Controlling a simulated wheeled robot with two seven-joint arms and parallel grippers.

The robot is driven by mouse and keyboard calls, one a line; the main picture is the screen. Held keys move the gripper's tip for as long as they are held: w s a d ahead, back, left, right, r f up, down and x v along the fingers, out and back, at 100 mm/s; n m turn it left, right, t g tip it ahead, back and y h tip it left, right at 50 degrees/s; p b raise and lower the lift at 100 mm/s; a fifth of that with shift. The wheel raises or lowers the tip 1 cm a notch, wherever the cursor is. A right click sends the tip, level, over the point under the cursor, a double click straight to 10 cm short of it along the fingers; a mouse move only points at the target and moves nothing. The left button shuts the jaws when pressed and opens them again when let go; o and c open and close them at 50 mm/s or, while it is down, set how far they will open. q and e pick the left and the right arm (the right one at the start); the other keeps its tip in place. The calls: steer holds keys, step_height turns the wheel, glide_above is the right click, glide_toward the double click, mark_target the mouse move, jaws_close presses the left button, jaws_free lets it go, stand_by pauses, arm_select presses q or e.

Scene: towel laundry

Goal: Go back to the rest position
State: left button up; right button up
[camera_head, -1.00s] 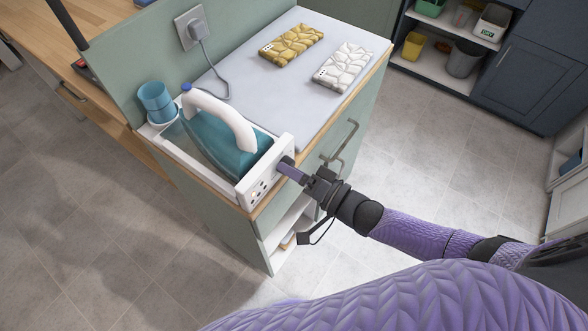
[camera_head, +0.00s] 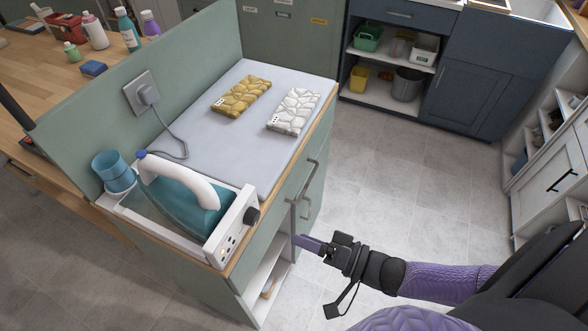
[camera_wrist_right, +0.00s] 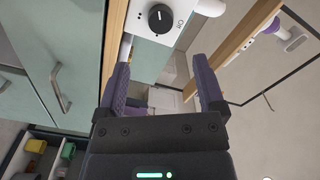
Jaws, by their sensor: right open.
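My right gripper (camera_head: 312,243) is in the middle of the head view, beside the cabinet's front and apart from the iron station. In the right wrist view its two purple fingers (camera_wrist_right: 168,92) are spread with nothing between them. The iron station (camera_head: 222,238) is white with a teal iron (camera_head: 180,200) resting in it and a black knob (camera_head: 252,216) on its end panel. The knob also shows in the right wrist view (camera_wrist_right: 160,18), just beyond the fingers. My left gripper is not in view.
The grey ironing surface (camera_head: 195,135) holds a folded yellow towel (camera_head: 241,96) and a folded white towel (camera_head: 294,110). A blue cup (camera_head: 114,171) stands at the station's left. A green cabinet (camera_head: 290,215) with handles is close to my right gripper. Tiled floor (camera_head: 400,190) lies open to the right.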

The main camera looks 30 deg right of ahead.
steer(key=s+d+f+n+g+h+b, duration=0.2)
steer(key=s+f+g+h, duration=0.15)
steer(key=f, duration=0.75)
steer(key=s+d+f+n+g+h+b, duration=0.2)
steer(key=s+f+h, duration=0.25)
steer(key=f, duration=0.65)
steer(key=s+a+f+n+g+h, duration=0.1)
steer(key=s+f+g, duration=0.3)
steer(key=s, duration=0.5)
steer(key=s+a+f+n+g+h+b, duration=0.1)
steer(key=s+f+g, duration=0.3)
steer(key=s, duration=0.4)
steer(key=shift+s+f+n+h, duration=0.35)
steer(key=shift+f+n+h, duration=0.25)
steer(key=shift+f, duration=0.1)
